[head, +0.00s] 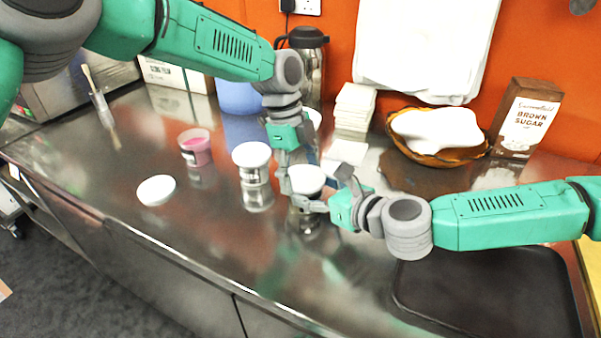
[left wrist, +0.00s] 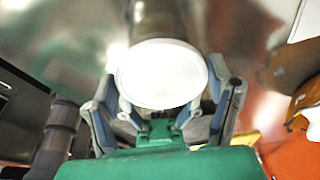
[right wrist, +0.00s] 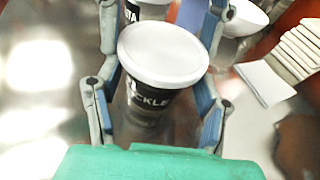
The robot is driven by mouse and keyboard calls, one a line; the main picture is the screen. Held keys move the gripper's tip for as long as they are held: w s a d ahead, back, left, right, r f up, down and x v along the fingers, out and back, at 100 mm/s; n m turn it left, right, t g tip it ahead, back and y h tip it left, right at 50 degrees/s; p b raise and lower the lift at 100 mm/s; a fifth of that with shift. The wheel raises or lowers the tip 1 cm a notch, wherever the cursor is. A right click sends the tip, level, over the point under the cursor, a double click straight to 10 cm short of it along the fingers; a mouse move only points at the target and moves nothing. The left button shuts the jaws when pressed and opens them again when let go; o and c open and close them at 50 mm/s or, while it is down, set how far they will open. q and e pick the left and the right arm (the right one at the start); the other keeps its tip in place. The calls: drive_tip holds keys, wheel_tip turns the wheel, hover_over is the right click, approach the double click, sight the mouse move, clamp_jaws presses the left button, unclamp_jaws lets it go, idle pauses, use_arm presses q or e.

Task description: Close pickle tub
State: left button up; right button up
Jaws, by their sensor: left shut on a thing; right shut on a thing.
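The pickle tub (right wrist: 152,108) is dark with white "CKLE" lettering and stands upright between the fingers of my right gripper (head: 322,200), shut on it. A round white lid (right wrist: 165,52) lies over its mouth, with no clear gap visible. The lid also shows in the head view (head: 306,179) and the left wrist view (left wrist: 160,74). My left gripper (head: 287,182) reaches down from above and is shut on the lid, its fingers at both sides of the rim in the left wrist view. The grippers hide part of the tub in the head view.
A second white-lidded tub (head: 252,156) stands just left. Farther left are an open tub with pink contents (head: 195,147) and a loose white lid (head: 156,190). Napkins (head: 352,110), a basket (head: 437,157) and a brown sugar box (head: 527,118) stand behind; a black tray (head: 490,290) lies front right.

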use_arm(q)
drive_tip(key=shift+s+f, duration=0.1)
drive_tip(key=shift+f, duration=0.15)
use_arm(e)
drive_tip(key=shift+a+r, duration=0.15)
drive_tip(key=shift+r, duration=0.15)
use_arm(q)
drive_tip(key=shift+d+r+y, duration=0.15)
drive_tip(key=shift+r+y, duration=0.15)
drive_tip(key=shift+r, duration=0.15)
use_arm(e)
drive_tip(key=shift+w, duration=0.1)
use_arm(q)
drive_tip(key=shift+r+t, duration=0.3)
drive_tip(key=shift+r, duration=0.15)
use_arm(e)
drive_tip(key=shift+f, duration=0.2)
use_arm(q)
drive_tip(key=shift+f, duration=0.6)
drive_tip(key=shift+a+f, duration=0.2)
drive_tip(key=shift+f, duration=0.25)
use_arm(e)
drive_tip(key=shift+r, duration=0.15)
use_arm(q)
drive_tip(key=shift+o, duration=0.5)
use_arm(e)
drive_tip(key=shift+r, duration=0.1)
use_arm(q)
drive_tip(key=o, duration=0.6)
drive_tip(key=shift+f, duration=0.1)
